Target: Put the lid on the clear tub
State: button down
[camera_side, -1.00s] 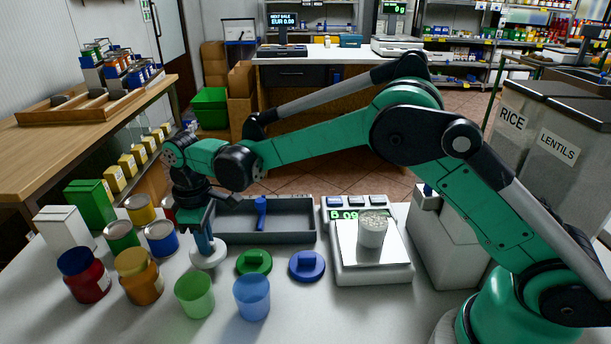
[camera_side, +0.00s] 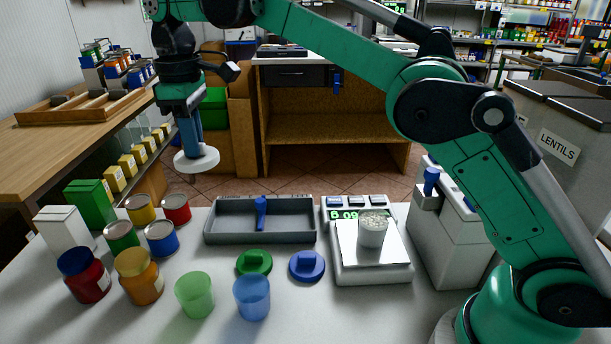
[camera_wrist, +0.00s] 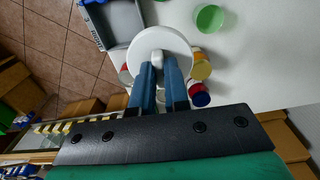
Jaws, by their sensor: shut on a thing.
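My gripper (camera_side: 190,140) is shut on the white lid (camera_side: 197,161), a round disc held level, high above the left rear of the table. The lid also shows in the wrist view (camera_wrist: 178,42), with its knob between my blue fingertips (camera_wrist: 159,66). The clear tub (camera_side: 373,235) stands upright on the scale's pan, with whitish contents and no lid on it. It is well to the right of and below my gripper. I do not see it in the wrist view.
The scale (camera_side: 368,275) stands right of a grey tray (camera_side: 285,237). A green lid (camera_side: 254,262) and a blue lid (camera_side: 307,266) lie before the tray. A green tub (camera_side: 195,296) and a blue tub (camera_side: 252,298) stand in front. Several jars and cans crowd the left.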

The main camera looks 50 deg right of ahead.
jog(key=s+d+f, duration=0.1)
jog(key=s+d, duration=1.1)
jog(key=d, duration=0.4)
jog(key=shift+s+d+f, duration=0.45)
jog(key=shift+s+f, duration=0.75)
jog(key=shift+f, duration=0.35)
jog(key=shift+s+d+f, duration=0.5)
jog(key=shift+s+f, duration=0.7)
jog(key=shift+f, duration=0.3)
jog(key=shift+s+d+f, duration=0.45)
jog(key=shift+s+f, duration=0.75)
jog(key=shift+f, duration=0.35)
jog(key=shift+f, duration=0.4)
jog(key=shift+c, duration=2)
grip_release()
jog(key=shift+r, duration=2.75)
